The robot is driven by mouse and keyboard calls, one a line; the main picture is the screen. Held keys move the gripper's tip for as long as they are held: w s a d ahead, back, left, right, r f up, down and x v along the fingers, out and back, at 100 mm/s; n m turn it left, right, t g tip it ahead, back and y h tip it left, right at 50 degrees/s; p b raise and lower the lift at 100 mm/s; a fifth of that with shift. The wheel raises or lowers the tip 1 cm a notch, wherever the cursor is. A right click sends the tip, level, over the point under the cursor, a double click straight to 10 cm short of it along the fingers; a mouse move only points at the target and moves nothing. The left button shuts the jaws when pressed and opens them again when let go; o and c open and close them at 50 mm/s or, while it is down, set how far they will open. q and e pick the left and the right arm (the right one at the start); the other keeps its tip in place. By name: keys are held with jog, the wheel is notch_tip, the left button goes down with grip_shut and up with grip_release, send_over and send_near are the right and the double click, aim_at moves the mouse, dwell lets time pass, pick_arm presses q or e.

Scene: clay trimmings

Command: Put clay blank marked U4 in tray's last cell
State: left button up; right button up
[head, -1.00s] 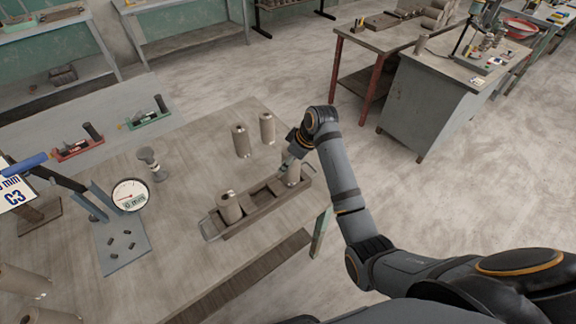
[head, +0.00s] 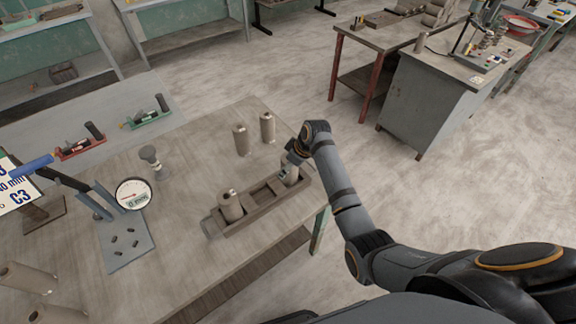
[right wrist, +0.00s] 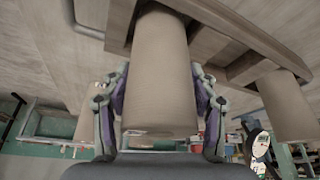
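The long wooden tray (head: 246,229) lies on the table, with a row of cells. A clay blank (head: 230,206) stands in its left end cell. Another clay blank (head: 288,173) is upright at the tray's right end, partly hidden by my right gripper (head: 288,165). In the right wrist view this blank (right wrist: 160,75) stands between my right gripper's fingers (right wrist: 160,108), which look closed against its sides. Its far end meets the tray; whether it rests on the cell floor is hidden. No U4 mark is readable. My left gripper is not in view.
Two clay blanks (head: 242,139) (head: 267,127) stand behind the tray. A dial gauge (head: 133,194) on a stand and a small turned piece (head: 152,161) are to the left. More blanks (head: 27,277) lie at the lower left. The tray's middle cells (head: 262,192) look empty.

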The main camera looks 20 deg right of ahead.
jog(key=shift+o, duration=1.2)
jog(key=shift+r, duration=0.1)
jog(key=shift+d+r, duration=0.1)
jog(key=shift+r, duration=0.2)
jog(key=b+v, duration=0.1)
jog(key=v, duration=1)
jog(key=shift+r+b, duration=0.25)
jog(key=shift+b, duration=0.05)
jog(key=shift+s, duration=0.1)
